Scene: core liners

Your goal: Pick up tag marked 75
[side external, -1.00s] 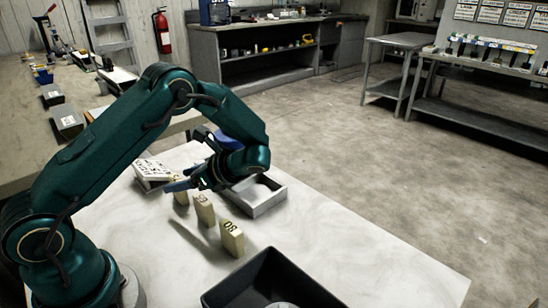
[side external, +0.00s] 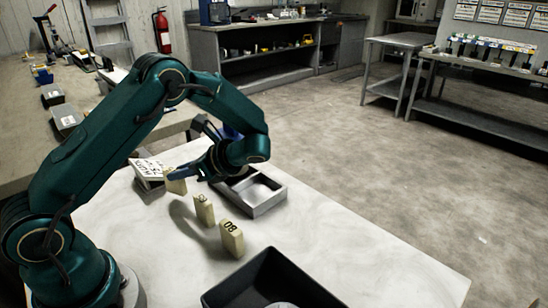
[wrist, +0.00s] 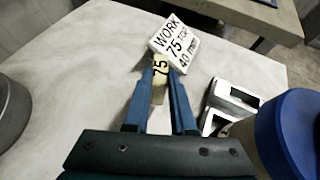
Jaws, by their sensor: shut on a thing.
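My gripper (side external: 180,173) is shut on the cream tag marked 75 (wrist: 159,78). In the wrist view the tag stands between the two blue fingers (wrist: 159,88), its number facing the camera. In the side external view this tag (side external: 176,186) is held near the white sign, seemingly a little above the table.
A grey two-compartment tray (side external: 268,208) lies right of my gripper; it also shows in the wrist view (wrist: 232,101). A black bin (side external: 235,288) is at the table's front. The white table (side external: 330,235) is clear to the right. A wooden bench (side external: 25,130) is behind left.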

